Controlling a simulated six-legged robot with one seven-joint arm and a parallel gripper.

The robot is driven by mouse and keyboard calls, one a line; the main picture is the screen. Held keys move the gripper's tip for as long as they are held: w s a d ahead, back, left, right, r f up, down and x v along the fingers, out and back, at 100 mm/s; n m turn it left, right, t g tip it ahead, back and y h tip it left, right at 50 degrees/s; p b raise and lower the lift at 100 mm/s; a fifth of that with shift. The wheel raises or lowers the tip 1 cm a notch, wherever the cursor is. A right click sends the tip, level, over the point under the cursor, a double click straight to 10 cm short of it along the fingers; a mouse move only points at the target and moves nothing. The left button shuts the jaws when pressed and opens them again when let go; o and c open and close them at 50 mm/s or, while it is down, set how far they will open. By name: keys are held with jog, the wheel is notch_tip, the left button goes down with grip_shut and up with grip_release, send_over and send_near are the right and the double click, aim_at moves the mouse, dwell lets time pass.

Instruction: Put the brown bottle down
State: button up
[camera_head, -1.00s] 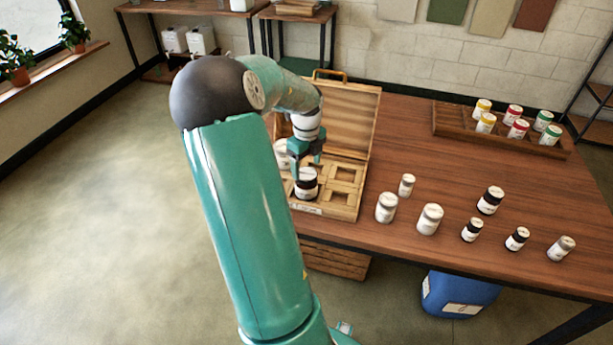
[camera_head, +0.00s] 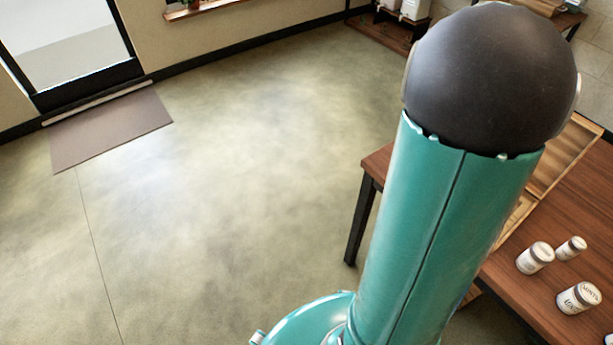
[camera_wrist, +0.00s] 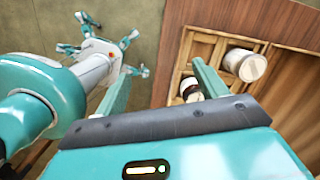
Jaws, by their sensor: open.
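In the wrist view my gripper (camera_wrist: 160,68) is open, its two teal fingers well apart with nothing held between them. The brown bottle (camera_wrist: 189,88), dark with a white label, stands in a compartment of the wooden case (camera_wrist: 187,50). It is beside and partly behind the right finger, and I cannot tell whether they touch. A white bottle (camera_wrist: 245,64) sits in another part of the case.
White bottles (camera_head: 535,257) stand on the brown table (camera_head: 525,300) at the right in the head view, with another (camera_head: 578,297) nearer the front. Left of the table the floor (camera_head: 240,180) is clear up to a doormat (camera_head: 110,128).

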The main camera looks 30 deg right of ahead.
jog(key=w+a+r+n+t, duration=0.1)
jog(key=a+r+n, duration=0.2)
jog(key=a+n, duration=0.5)
jog(key=w+a+r+n+t, duration=0.15)
jog(key=a+r+n, duration=0.3)
jog(key=a, duration=0.65)
jog(key=s+a+n, duration=0.3)
jog(key=a+n, duration=0.5)
jog(key=s+a+r+n+t, duration=0.1)
jog(key=s+a+n, duration=0.3)
jog(key=a+n, duration=0.5)
jog(key=shift+r, duration=0.15)
jog(key=c, duration=0.8)
jog(key=shift+s+d, duration=0.1)
jog(key=shift+d, duration=0.1)
